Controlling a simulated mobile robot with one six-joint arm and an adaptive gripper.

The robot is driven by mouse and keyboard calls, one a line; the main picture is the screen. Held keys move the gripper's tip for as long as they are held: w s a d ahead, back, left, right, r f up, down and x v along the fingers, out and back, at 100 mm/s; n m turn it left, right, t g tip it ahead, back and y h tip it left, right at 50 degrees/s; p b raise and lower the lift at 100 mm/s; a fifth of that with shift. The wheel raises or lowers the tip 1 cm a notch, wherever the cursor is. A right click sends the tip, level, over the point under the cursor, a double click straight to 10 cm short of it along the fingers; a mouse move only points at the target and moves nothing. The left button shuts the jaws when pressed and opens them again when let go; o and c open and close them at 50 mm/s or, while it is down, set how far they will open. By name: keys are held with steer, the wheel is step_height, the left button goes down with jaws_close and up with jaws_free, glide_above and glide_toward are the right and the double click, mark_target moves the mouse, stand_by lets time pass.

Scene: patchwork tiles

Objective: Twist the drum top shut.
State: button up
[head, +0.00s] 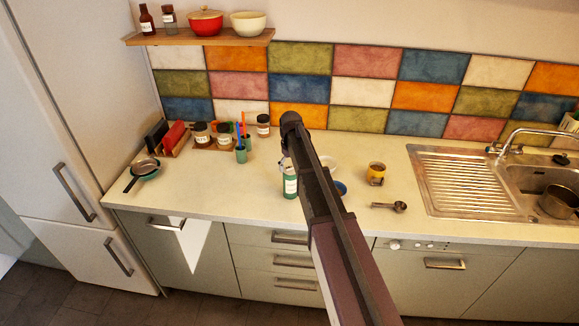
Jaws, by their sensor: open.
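A green container with a pale label (290,186) stands upright on the counter, left of my arm. It may be the drum, but I cannot tell for sure. Its top is small and partly hidden, so I cannot see how the lid sits. My gripper (285,162) shows only as a small part beside my arm, just above this container. It is open; I cannot tell whether it touches the top.
Jars with dark lids (201,134) and a teal cup with utensils (241,154) stand at the back left. A yellow mug (376,173), a blue dish (340,188) and a metal scoop (390,206) lie right of my arm. The sink (545,182) is far right.

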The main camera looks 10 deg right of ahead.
steer(key=c, duration=1.2)
steer(key=shift+m, duration=1.5)
steer(key=shift+r, duration=0.1)
steer(key=o, duration=1.2)
steer(key=shift+r, duration=0.1)
